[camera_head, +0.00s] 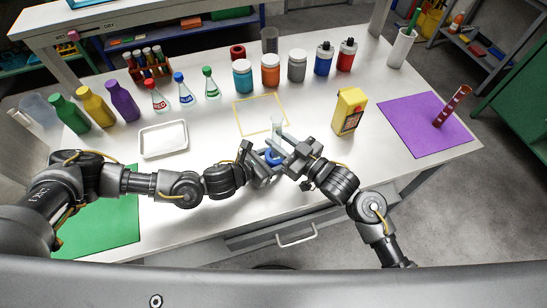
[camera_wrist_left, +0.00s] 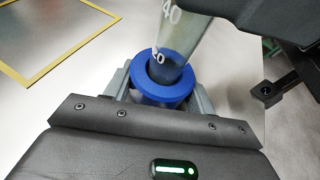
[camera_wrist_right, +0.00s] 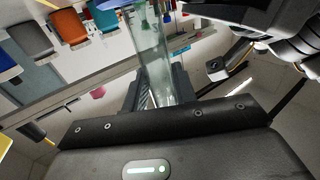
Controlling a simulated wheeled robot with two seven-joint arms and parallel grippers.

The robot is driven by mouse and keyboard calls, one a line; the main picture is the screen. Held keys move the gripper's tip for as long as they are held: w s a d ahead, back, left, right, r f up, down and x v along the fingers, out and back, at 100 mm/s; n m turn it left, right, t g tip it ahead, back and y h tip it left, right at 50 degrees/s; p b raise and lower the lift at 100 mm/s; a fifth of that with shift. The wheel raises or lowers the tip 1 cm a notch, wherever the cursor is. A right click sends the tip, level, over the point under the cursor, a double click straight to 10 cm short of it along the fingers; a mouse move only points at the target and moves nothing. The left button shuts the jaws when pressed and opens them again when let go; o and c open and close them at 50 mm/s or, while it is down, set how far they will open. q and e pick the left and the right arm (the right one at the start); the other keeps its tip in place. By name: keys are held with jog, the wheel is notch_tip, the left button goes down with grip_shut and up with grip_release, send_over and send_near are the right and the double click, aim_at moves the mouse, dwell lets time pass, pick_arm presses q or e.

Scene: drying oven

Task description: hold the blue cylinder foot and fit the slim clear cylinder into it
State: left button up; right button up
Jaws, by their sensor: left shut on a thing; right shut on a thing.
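The blue cylinder foot (camera_head: 273,156) is a thick ring near the front middle of the table. My left gripper (camera_head: 262,157) is shut on it, with a finger on each side of the foot (camera_wrist_left: 164,93) in the left wrist view. The slim clear cylinder (camera_head: 277,122) stands roughly upright above it, with white marks 20 and 40 in the left wrist view (camera_wrist_left: 184,36). Its lower end lies at the foot's opening and appears inside it; how deep I cannot tell. My right gripper (camera_head: 280,142) is shut on the cylinder, which also shows in the right wrist view (camera_wrist_right: 151,62).
A yellow square outline (camera_head: 261,115) lies just behind the grippers. A yellow box (camera_head: 348,111) stands to the right, and a white tray (camera_head: 163,139) lies to the left. Bottles, flasks and jars line the back. A purple mat (camera_head: 421,127) lies at the right.

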aim_at(282, 130)
pick_arm(q)
jog(key=shift+f, duration=0.1)
pick_arm(e)
jog(key=shift+f, duration=0.9)
jog(key=o, duration=1.1)
jog(key=shift+r, duration=0.1)
jog(key=shift+r, duration=3.45)
pick_arm(q)
jog(key=o, duration=1.1)
jog(key=shift+c, duration=0.2)
